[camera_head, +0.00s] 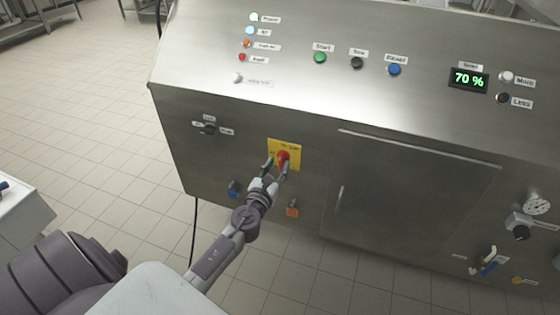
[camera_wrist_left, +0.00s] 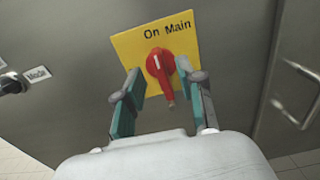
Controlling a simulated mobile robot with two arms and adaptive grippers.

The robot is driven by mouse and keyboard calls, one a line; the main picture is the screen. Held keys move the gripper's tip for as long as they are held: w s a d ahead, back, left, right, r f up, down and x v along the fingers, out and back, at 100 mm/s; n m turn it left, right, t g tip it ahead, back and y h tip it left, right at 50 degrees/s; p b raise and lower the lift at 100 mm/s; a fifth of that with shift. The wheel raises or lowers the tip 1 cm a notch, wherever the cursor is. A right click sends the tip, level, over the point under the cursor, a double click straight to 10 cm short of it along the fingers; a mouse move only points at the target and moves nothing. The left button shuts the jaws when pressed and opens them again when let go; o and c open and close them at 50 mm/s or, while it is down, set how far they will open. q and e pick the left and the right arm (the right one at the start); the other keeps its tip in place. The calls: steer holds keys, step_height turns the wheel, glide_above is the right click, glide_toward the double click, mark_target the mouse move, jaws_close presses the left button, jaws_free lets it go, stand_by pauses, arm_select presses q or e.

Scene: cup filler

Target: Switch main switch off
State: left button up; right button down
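The main switch is a red rotary knob (camera_head: 283,156) on a yellow plate (camera_head: 293,146), on the front of the steel machine. In the left wrist view the red knob (camera_wrist_left: 161,66) stands on the yellow plate (camera_wrist_left: 130,48), which reads "On Main". The knob's handle points down and slightly right. My left gripper (camera_head: 275,167) is at the knob. In the wrist view its two fingers (camera_wrist_left: 160,100) are spread apart, one on each side of the handle, with gaps visible. My right gripper is not in view.
Below are a blue fitting (camera_head: 233,188) and an orange fitting (camera_head: 292,209). The display (camera_head: 469,79) reads 70 %. The tiled floor at left is largely clear.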

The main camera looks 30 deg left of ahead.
mark_target(282, 163)
arm_select(q)
steer(key=shift+x, duration=1.25)
jaws_close()
